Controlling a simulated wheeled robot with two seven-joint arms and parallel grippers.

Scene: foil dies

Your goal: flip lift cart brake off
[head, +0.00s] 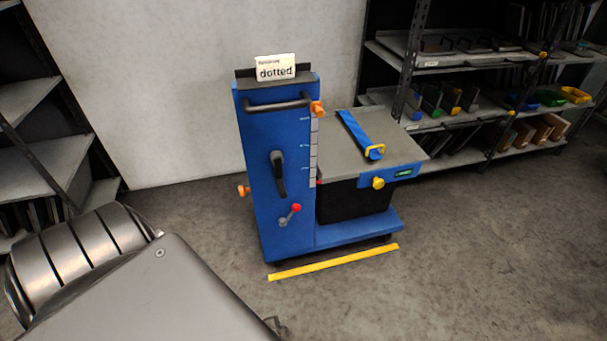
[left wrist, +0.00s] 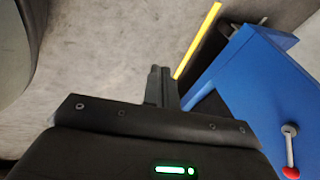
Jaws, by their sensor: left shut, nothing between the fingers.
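The blue lift cart (head: 249,226) stands upright on the floor, its column at the left and a grey platform (head: 385,153) at the right. A small grey lever with a red knob (head: 296,208) sits low on the column face, tilted up to the right. It also shows in the left wrist view (left wrist: 289,150) at the lower right. I cannot tell which control is the brake. A black crank handle (head: 280,180) is above the lever. My left gripper (left wrist: 159,72) is shut and empty, over the floor beside the cart, apart from the lever. My right gripper is not in view.
A yellow floor strip (head: 335,262) lies in front of the cart. Orange knobs (head: 243,190) (head: 317,109) and a yellow knob (head: 378,183) stick out from it. Shelves (head: 440,120) stand behind right. Floor around the cart is clear.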

